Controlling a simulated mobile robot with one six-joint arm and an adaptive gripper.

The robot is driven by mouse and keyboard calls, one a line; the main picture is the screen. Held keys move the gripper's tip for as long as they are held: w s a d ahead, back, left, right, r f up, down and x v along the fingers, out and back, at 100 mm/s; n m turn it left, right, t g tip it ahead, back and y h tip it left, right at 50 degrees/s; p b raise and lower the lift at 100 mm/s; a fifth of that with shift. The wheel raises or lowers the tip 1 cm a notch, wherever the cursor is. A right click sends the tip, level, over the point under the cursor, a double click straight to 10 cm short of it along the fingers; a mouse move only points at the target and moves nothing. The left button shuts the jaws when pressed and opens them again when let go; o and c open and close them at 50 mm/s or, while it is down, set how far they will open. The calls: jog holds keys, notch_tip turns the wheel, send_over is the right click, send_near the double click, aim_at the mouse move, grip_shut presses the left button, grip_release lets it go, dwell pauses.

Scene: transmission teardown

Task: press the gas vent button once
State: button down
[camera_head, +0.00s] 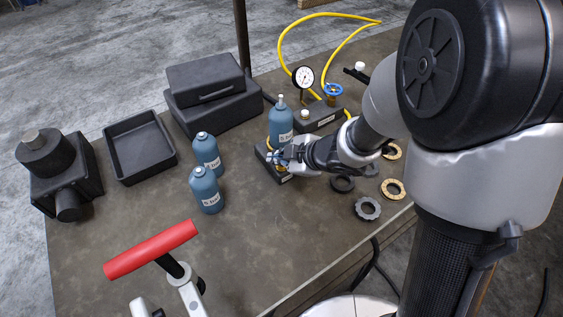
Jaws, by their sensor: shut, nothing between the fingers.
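My gripper (281,158) is shut and empty, low over a dark block (265,162) at the middle of the table. A blue bottle (281,125) stands upright just behind my gripper, at or on that block. My gripper hides much of the block's top. A second dark block (328,123) behind carries a small pale round knob or button (306,111) and a label too small to read. I cannot tell which part is the gas vent button, or whether my gripper touches anything.
Two blue bottles (206,150) (206,190) stand left of my gripper. A gauge (303,77), blue valve wheel (333,89) and yellow hose (282,53) are behind. Rings and gears (367,208) lie right. An empty tray (110,143) and black case (205,78) are left.

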aim_at(280, 167)
jog(key=shift+r+p, duration=0.95)
jog(key=shift+p, duration=0.1)
notch_tip(280, 167, up, 5)
jog(key=p, duration=0.5)
dwell(0.4)
